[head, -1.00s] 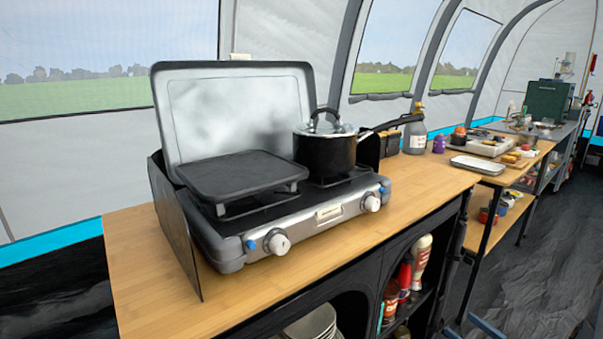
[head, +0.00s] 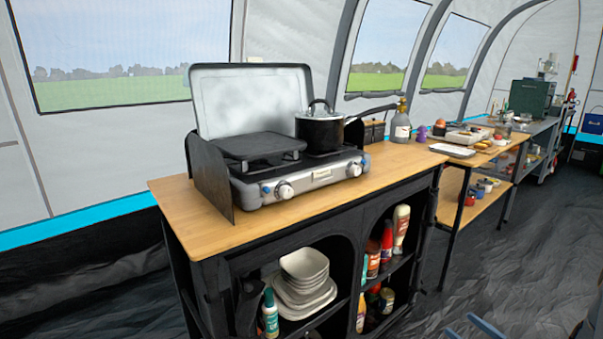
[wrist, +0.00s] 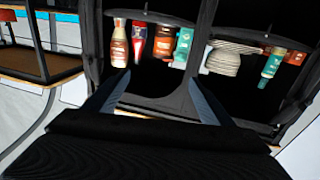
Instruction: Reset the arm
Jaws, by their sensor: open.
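My gripper (wrist: 159,76) shows in the wrist view with its two blue-grey fingers spread apart and nothing between them. It points toward the open shelves of a black cabinet, which appear upside down in this view, and it looks apart from them. In the head view, blue-grey parts that look like my gripper (head: 472,328) just enter at the bottom edge, right of the cabinet, over the dark floor. The rest of my arm is out of the head view.
A wooden-topped cabinet (head: 178,203) carries a camping stove (head: 300,178) with a griddle plate (head: 258,145) and a black pot (head: 320,132). Its shelves hold stacked dishes (head: 303,285) and several bottles. A second table (head: 455,190) stands beyond. Dark floor (head: 540,240) at right is open.

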